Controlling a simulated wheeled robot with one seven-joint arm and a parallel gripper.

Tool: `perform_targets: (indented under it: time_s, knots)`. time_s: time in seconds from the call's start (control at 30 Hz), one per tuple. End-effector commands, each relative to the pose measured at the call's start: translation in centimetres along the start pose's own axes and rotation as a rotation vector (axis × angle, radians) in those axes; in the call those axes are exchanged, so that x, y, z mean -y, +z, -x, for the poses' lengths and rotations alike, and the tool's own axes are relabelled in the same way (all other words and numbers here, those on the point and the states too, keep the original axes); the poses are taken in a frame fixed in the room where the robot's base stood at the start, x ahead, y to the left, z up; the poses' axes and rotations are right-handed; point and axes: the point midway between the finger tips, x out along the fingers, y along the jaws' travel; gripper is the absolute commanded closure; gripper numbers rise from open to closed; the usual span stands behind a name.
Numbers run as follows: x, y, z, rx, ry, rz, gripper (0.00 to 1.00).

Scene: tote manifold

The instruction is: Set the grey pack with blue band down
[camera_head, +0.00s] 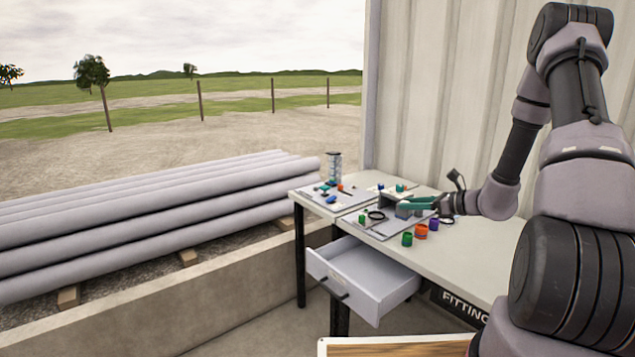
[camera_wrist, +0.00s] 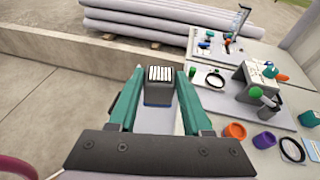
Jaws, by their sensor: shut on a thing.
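The grey pack with blue band (camera_wrist: 159,89) is between the two teal fingers of my gripper (camera_wrist: 160,80) in the wrist view. It has a striped black-and-white top, and its blue band shows low on the near side. My gripper is shut on it. In the head view my gripper (camera_head: 414,204) is over the workbench, near the grey mat. The pack is very small there and partly hidden by the fingers. I cannot tell whether its underside touches anything.
An open, empty-looking drawer (camera_head: 365,274) juts out in front. Long pipes (camera_head: 150,215) lie beyond a low wall.

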Motion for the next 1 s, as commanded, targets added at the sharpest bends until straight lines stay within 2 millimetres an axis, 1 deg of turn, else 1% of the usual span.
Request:
perform_targets:
  time_s: [0.03, 0.1, 0.2, 0.3, 0.4, 0.5, 0.63, 0.77, 0.87, 1.0]
  knots:
    - [0.2, 1.4, -0.2, 0.001, -0.040, -0.004, 1.00]
    - [0.7, 3.2, -0.3, 0.000, -0.116, -0.023, 1.00]
    - [1.1, 5.7, 0.0, -0.001, -0.229, -0.055, 1.00]
    - [1.4, 7.7, 0.5, -0.001, -0.334, -0.090, 1.00]
    - [1.4, 9.1, 1.3, -0.001, -0.419, -0.123, 1.00]
    - [1.4, 10.0, 2.0, -0.001, -0.482, -0.149, 1.00]
    - [1.4, 10.4, 2.3, 0.000, -0.522, -0.169, 1.00]
    - [2.0, 9.6, 1.2, 0.000, -0.516, -0.173, 1.00]
    - [2.8, 8.1, -0.9, 0.003, -0.490, -0.169, 1.00]
    - [3.9, 4.8, -4.9, 0.006, -0.437, -0.155, 1.00]
